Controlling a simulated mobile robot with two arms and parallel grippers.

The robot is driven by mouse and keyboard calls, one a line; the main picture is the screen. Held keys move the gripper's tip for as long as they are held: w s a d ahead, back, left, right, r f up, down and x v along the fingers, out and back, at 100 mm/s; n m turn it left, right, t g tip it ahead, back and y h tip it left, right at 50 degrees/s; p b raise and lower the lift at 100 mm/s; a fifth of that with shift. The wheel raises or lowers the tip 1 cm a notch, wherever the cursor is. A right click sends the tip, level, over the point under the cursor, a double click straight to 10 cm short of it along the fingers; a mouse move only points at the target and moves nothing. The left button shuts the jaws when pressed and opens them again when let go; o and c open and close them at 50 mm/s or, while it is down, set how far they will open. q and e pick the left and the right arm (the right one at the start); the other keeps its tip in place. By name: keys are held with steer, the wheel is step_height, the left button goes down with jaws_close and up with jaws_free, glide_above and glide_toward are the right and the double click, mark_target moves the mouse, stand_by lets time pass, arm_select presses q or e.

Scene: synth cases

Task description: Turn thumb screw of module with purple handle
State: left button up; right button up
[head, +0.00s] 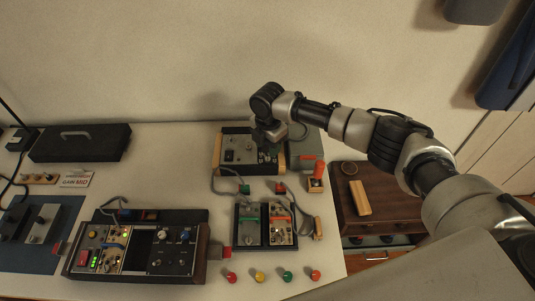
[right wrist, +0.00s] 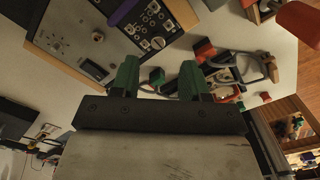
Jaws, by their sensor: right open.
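The module with the purple handle (right wrist: 123,12) shows at the top of the right wrist view, set in a dark rack case (head: 233,146) that stands at the back of the table in the head view. Several small round fittings (right wrist: 157,43) sit on its face; I cannot tell which is the thumb screw. My right gripper (right wrist: 158,80) has two green fingertips spread apart with nothing between them. In the head view my right gripper (head: 271,133) is over the right part of the case and hides much of the module. My left gripper is out of view.
A smaller case with green-handled and orange-handled modules (head: 265,224) stands in front. A larger console (head: 137,248) is at front left. A red-topped block (head: 316,177) stands to the right. Colored knobs (head: 287,275) lie along the front. Grey cables run between the cases.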

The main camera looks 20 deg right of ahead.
mark_target(268, 158)
step_height(268, 158, down, 5)
steer(key=shift+w+r, duration=0.15)
steer(key=shift+f, duration=0.55)
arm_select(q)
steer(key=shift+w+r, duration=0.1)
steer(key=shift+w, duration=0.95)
arm_select(e)
steer(key=shift+c, duration=0.7)
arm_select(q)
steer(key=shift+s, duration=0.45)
arm_select(e)
jaws_close()
